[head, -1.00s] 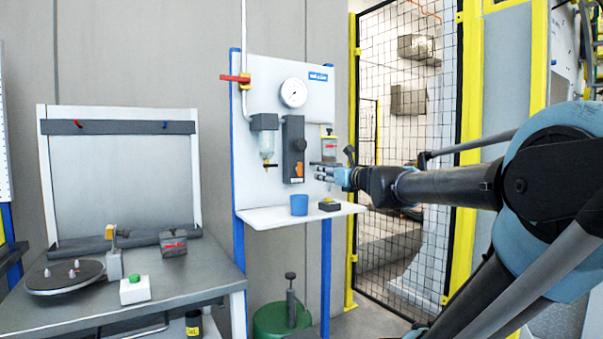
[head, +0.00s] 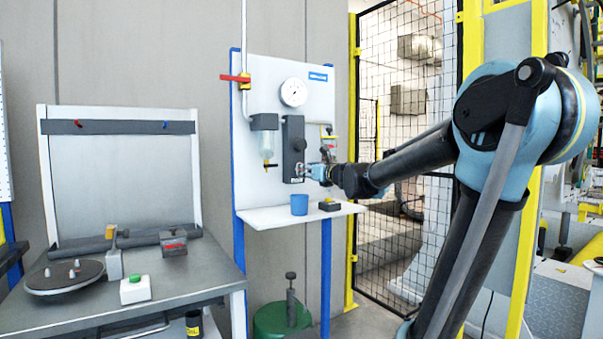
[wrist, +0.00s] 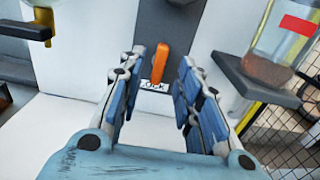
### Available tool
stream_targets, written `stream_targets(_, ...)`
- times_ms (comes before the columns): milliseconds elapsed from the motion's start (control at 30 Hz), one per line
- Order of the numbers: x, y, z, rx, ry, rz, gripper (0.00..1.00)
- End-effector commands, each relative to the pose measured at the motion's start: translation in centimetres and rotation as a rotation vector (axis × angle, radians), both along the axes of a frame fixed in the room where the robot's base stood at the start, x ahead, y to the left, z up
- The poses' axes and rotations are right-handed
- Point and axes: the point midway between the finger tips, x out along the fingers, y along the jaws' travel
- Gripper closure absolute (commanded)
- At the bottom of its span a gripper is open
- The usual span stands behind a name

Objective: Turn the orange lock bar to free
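The orange lock bar (wrist: 160,62) stands nearly upright, slightly tilted, on the dark grey unit (wrist: 168,25) in the wrist view. A white label below it reads "LOCK", partly hidden. My gripper (wrist: 157,72) is open, with one blue-padded finger on each side of the bar and visible gaps between. In the head view my gripper (head: 304,173) is at the lower part of the dark unit (head: 293,140) on the white panel, and it hides the bar there.
A clear bowl with a dark bracket (wrist: 258,80) is close to the right finger. A blue cup (head: 299,204) and a small dark block with a yellow top (head: 329,204) stand on the white shelf (head: 265,219) below. A gauge (head: 293,92) is above.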

Motion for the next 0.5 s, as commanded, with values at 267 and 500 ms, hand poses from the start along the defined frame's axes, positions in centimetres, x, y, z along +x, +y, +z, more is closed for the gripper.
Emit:
stream_targets(267, 2.4, 1.6, 0.0, 0.000, 0.000, 0.000, 0.68)
stream_targets(500, 3.1, 2.1, 0.0, 0.000, 0.000, 0.000, 0.68)
